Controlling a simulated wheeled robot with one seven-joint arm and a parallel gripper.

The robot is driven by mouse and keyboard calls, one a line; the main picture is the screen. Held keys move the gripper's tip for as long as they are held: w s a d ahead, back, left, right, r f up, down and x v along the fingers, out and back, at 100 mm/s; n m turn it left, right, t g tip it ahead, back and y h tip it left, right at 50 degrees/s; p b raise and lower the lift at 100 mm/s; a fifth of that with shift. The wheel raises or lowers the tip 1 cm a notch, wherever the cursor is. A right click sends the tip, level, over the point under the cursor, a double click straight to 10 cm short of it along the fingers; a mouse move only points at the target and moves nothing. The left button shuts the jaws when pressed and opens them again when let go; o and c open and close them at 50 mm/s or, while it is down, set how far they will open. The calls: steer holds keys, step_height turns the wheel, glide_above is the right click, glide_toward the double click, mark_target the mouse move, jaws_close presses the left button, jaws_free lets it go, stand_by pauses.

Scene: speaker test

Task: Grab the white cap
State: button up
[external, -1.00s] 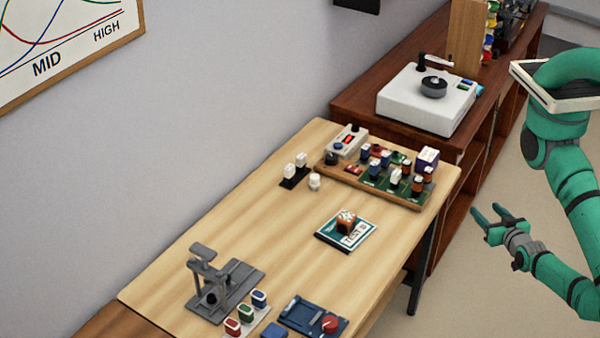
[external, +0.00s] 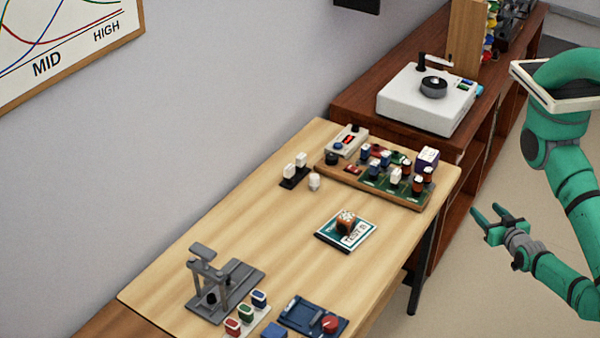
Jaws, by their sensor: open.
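Several small white pieces that could be the white cap show in the external view. One white piece (external: 314,182) stands alone on the wooden table. Two white blocks (external: 295,165) sit on a small black base just left of it. Another white block (external: 396,176) stands on the green board. I cannot tell which of them is the cap. My gripper (external: 488,212) is open and empty, off the right side of the table, well apart from all of these.
A wooden tray (external: 340,178) with boards and small parts lies at the table's far end. A TEST booklet (external: 355,236) bears an orange-brown block (external: 346,221). The table's middle is mostly clear.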

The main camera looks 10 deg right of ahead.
steer(key=shift+c, duration=0.9)
steer(key=shift+f, duration=0.1)
